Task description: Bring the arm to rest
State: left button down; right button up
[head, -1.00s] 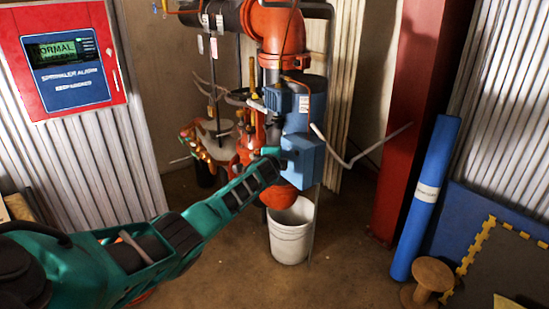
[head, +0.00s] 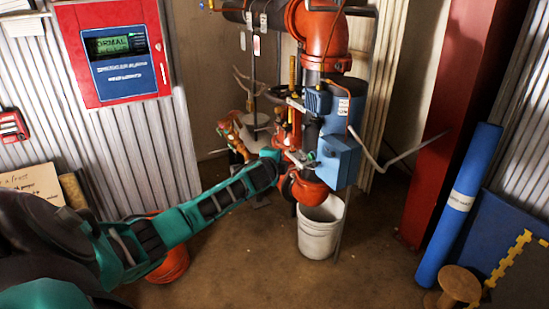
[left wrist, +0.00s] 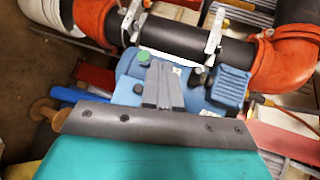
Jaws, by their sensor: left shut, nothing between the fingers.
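My left arm reaches from the lower left in the head view to the riser pipework. Its gripper (head: 304,160) is at the left edge of a blue box (head: 338,162) on the riser; I cannot tell whether they touch. In the left wrist view the grey fingers (left wrist: 163,82) are together with nothing between them. They overlap the blue box (left wrist: 128,88) in that view, beside a green round button (left wrist: 144,57). My right gripper is in neither view.
A white bucket (head: 320,240) stands under the orange riser pipe (head: 325,35). A red alarm panel (head: 118,50) is on the left wall. An orange bucket (head: 168,265) is behind my arm. A red column (head: 440,130), blue roll (head: 460,205) and wooden spool (head: 455,285) are at right. Open floor lies in front.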

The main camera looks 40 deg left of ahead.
pick_arm(q)
jog(key=shift+s+a+r, duration=0.15)
jog(key=shift+s+r, duration=0.05)
jog(key=shift+s, duration=0.4)
jog(key=s+d+f+n+g+h, duration=0.1)
jog(key=s+d+f+h, duration=0.2)
jog(key=s+d+f, duration=0.35)
jog(key=s+d+f+n+h, duration=0.2)
jog(key=s+d+f, duration=0.2)
jog(key=d+f, duration=0.6)
jog(key=s+d+n+g+h, duration=0.1)
jog(key=s+d+n+h, duration=0.2)
jog(key=s+d, duration=1.5)
jog(key=n, duration=0.4)
jog(key=shift+f, duration=0.2)
